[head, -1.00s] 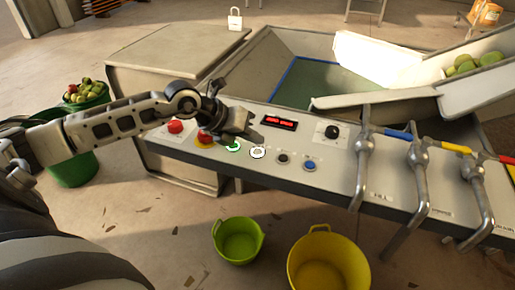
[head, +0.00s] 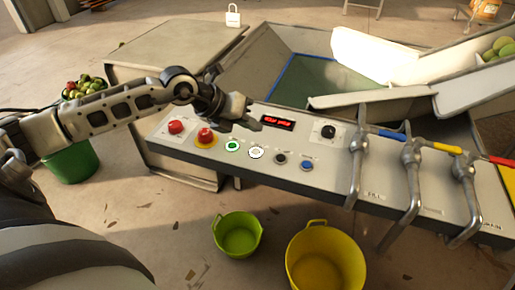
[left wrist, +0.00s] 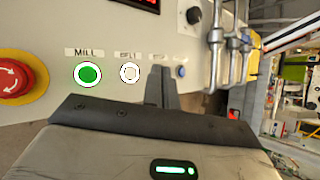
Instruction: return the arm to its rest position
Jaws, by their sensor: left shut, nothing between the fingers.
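My left arm (head: 120,108) reaches in from the left in the head view. Its gripper (head: 250,124) hangs just above the control panel (head: 330,168), shut and empty, between the red buttons and the display. In the left wrist view the shut fingers (left wrist: 161,88) point over the panel, to the right of the green MILL button (left wrist: 88,74) and the white button (left wrist: 130,72). I cannot tell from these views how large the gap to the panel is. My right gripper is not in view.
The panel carries a red button (head: 176,127), a red emergency stop (head: 205,137), a display (head: 278,122), a black knob (head: 328,131) and lever valves (head: 412,158). A green tub (head: 238,235) and a yellow tub (head: 326,262) stand on the floor in front. A fruit-filled green bin (head: 72,162) stands left.

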